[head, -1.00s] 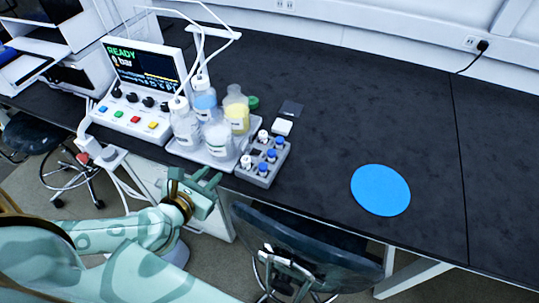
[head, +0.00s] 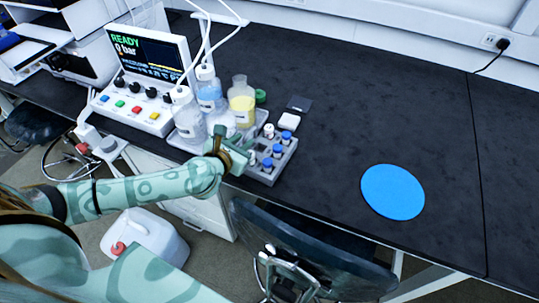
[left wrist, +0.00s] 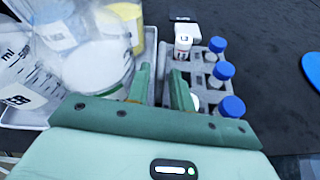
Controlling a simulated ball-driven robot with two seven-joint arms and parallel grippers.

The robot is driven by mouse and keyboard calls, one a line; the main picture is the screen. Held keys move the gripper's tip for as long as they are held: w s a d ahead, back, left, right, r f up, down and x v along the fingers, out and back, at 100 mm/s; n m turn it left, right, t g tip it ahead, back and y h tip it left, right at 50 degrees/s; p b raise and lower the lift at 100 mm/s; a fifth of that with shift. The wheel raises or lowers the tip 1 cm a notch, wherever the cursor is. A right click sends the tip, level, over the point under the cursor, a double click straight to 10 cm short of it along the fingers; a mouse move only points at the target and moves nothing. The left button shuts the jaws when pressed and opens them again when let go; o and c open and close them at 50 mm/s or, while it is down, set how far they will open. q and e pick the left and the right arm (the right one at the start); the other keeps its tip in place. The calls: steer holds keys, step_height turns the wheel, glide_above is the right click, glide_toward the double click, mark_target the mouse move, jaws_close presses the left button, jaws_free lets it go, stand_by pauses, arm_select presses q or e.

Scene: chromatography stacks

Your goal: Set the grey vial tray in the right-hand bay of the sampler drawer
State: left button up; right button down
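The grey vial tray (head: 290,153) stands on the dark bench, just right of the bottle tray. It holds several vials with blue or white caps. In the left wrist view the vial tray (left wrist: 207,97) lies ahead and to the right. My left gripper (head: 240,158) is at the tray's left side. In the left wrist view its fingers (left wrist: 161,88) are apart, near the tray's left wall; whether they touch it I cannot tell. The near left corner of the tray is hidden by the gripper. I cannot make out a sampler drawer. My right gripper is out of view.
Clear bottles, one with yellow liquid (head: 242,103), stand close beside my left gripper. A white instrument (head: 150,118) reading READY is at left, with tubes above. A blue disc (head: 392,192) lies on the otherwise clear right bench. A chair (head: 300,245) stands at the front edge.

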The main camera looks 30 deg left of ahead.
arm_select(q)
jaws_close()
stand_by(1.5)
